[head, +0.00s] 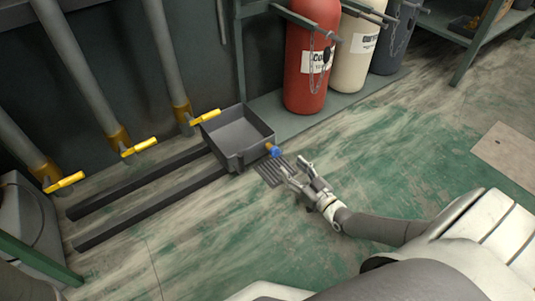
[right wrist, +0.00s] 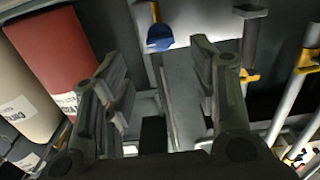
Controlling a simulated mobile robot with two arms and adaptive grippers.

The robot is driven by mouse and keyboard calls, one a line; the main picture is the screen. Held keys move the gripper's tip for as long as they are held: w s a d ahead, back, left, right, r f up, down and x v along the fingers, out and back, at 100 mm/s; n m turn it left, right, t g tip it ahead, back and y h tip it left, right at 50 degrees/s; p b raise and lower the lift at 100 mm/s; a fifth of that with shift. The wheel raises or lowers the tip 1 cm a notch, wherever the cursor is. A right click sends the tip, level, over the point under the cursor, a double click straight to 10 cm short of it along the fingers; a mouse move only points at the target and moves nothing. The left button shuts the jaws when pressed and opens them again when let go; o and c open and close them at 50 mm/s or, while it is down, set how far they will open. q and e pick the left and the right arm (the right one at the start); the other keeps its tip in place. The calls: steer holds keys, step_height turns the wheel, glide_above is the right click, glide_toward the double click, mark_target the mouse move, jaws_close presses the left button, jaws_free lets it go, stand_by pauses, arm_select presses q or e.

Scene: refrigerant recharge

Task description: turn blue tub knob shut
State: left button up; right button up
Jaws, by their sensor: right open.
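The grey tub (head: 262,128) stands on the floor on dark rails, open at the top. Its blue knob (head: 273,151) sits on a short brass-coloured stem at the tub's front right corner. My right gripper (head: 294,168) is open and empty, just right of and in front of the knob, apart from it. In the right wrist view the blue knob (right wrist: 160,38) shows beyond the open fingers (right wrist: 158,62), roughly between their tips. My left gripper is not in view.
A dark floor grate (head: 271,173) lies under my right gripper. Three pipes with yellow valve handles (head: 139,147) stand at left. Red (head: 308,65), cream (head: 352,60) and dark grey (head: 392,45) cylinders stand behind on a low platform. The green floor at right is mostly clear.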

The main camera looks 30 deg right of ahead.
mark_target(278, 155)
steer(key=w+b, duration=0.2)
steer(key=w, duration=0.1)
steer(key=w+b, duration=0.2)
steer(key=w, duration=0.1)
steer(key=w+b, duration=0.1)
steer(key=w, duration=0.2)
steer(key=shift+a+f+b, duration=0.15)
steer(key=shift+a+b, duration=0.25)
steer(key=shift+w+b, duration=0.3)
steer(key=shift+w, duration=0.45)
steer(key=shift+r, duration=0.2)
steer(key=c, duration=1)
steer(key=shift+a, duration=0.1)
